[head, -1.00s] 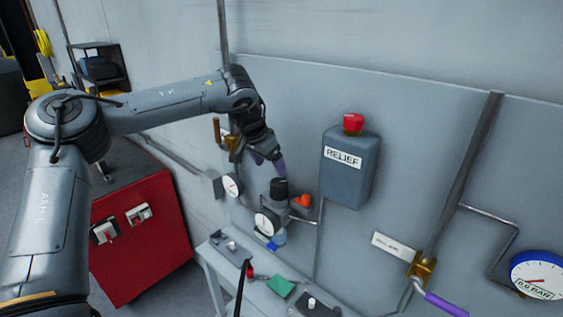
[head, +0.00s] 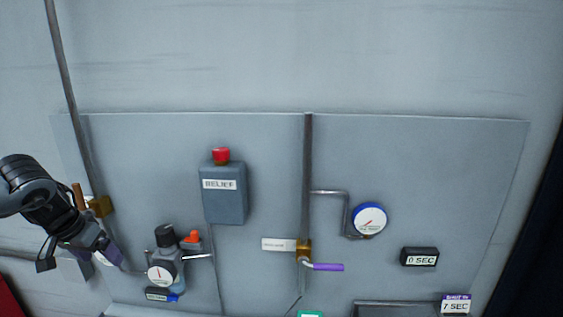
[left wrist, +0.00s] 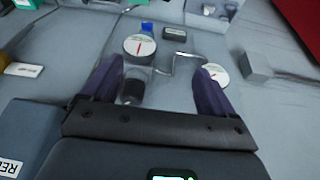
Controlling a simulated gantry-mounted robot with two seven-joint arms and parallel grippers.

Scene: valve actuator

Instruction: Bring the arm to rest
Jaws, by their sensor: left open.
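My left gripper (head: 96,258) is at the left edge of the head view, in front of the panel's left part and left of the regulator (head: 166,262). In the left wrist view its two purple fingers (left wrist: 158,92) are spread apart with nothing held between them. A black knob (left wrist: 132,91) and a round gauge (left wrist: 139,46) show beyond the fingers. My right gripper is in neither view.
The grey panel (head: 420,150) carries a relief box (head: 223,205) with a red button, a purple-handled valve (head: 325,267), a blue-rimmed gauge (head: 369,219) and a timer reading 0 SEC (head: 419,257). A brass valve (head: 100,206) sits close to the left gripper.

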